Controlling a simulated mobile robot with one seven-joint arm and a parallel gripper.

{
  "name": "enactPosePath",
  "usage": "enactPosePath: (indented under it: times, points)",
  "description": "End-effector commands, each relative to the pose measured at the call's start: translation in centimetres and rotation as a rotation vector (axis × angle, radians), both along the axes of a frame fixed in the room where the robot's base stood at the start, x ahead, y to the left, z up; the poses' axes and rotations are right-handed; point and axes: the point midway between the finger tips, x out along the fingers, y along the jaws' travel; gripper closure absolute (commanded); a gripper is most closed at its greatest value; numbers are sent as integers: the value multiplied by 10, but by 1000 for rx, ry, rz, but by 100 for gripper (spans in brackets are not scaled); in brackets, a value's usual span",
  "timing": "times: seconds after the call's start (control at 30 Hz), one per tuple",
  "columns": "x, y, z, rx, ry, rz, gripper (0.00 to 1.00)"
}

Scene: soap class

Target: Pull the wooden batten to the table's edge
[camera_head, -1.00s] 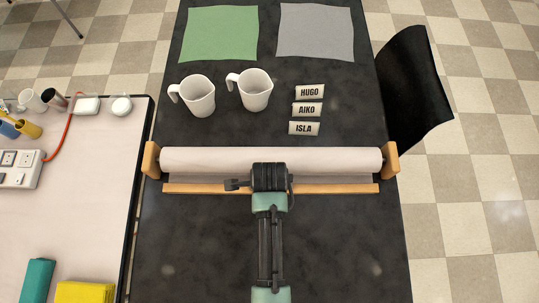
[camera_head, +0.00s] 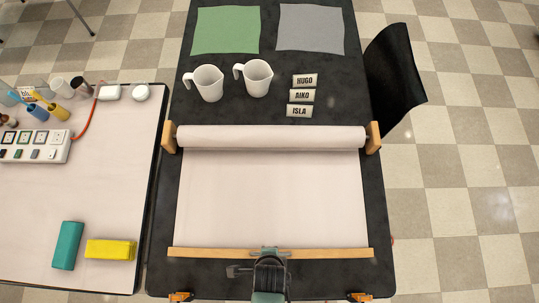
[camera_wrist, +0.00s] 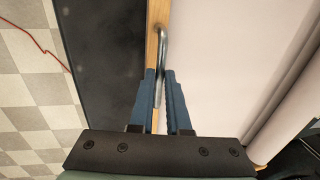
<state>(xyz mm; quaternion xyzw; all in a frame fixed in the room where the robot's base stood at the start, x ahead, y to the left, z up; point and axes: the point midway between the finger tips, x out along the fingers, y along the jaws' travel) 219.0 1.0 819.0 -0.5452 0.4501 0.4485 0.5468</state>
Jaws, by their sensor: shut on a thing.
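The wooden batten (camera_head: 205,253) lies across the black table (camera_head: 160,230) near its front edge, with a strip of bare table in front of it. White paper (camera_head: 270,195) runs flat from the paper roll (camera_head: 270,137) to the batten. My gripper (camera_head: 268,262) is at the batten's middle. In the wrist view, my gripper (camera_wrist: 160,90) is shut on a metal handle (camera_wrist: 162,55) fixed to the batten (camera_wrist: 153,40). The fingers hide part of the handle.
Two orange clamps, a left one (camera_head: 180,296) and a right one (camera_head: 359,296), sit at the table's front edge. A side table (camera_head: 60,210) is at left, a black chair (camera_head: 393,80) at right.

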Motion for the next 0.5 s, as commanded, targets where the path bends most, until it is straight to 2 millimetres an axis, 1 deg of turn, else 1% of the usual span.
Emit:
enactPosePath:
  times: [0.03, 0.1, 0.2, 0.33, 0.5]
  points:
    - [-17, 0, 3, 2, 7, -3, 100]
    - [-34, 0, 3, 1, 6, -3, 100]
    - [-52, 0, 2, 0, 3, -2, 100]
    - [-70, 0, 1, 1, 0, -1, 100]
    - [-80, 0, 0, 0, -2, 0, 100]
